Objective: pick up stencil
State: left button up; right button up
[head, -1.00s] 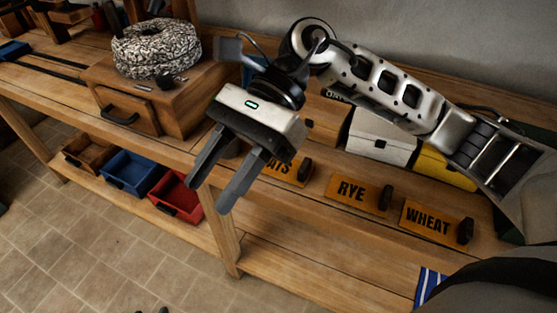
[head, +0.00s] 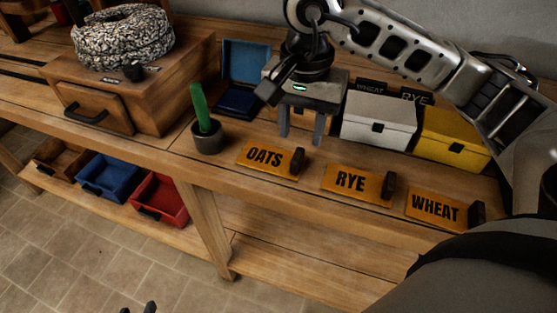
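Three orange stencil plates with black lettering and black handles lie in a row on the bench: OATS (head: 265,157), RYE (head: 350,182) and WHEAT (head: 435,209). My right gripper (head: 301,140) comes in from the upper right. It is open and empty, fingers pointing down, just behind the OATS stencil's right end and its handle (head: 297,160). I cannot tell its exact height above the bench. My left gripper (head: 138,308) shows only as two dark fingertips, apart, at the bottom edge over the floor, well away from the stencils.
Behind the stencils stand a white box (head: 378,130), a yellow box (head: 455,143) and an open blue box (head: 245,75). A dark pot with a green stick (head: 203,119) stands left of OATS. A millstone (head: 123,38) sits on a wooden chest (head: 140,95).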

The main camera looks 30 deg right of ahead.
aim_at(297, 155)
jog(key=shift+w+f+p, duration=0.15)
jog(key=shift+f+p, duration=0.2)
jog(key=shift+f, duration=2.65)
grip_shut()
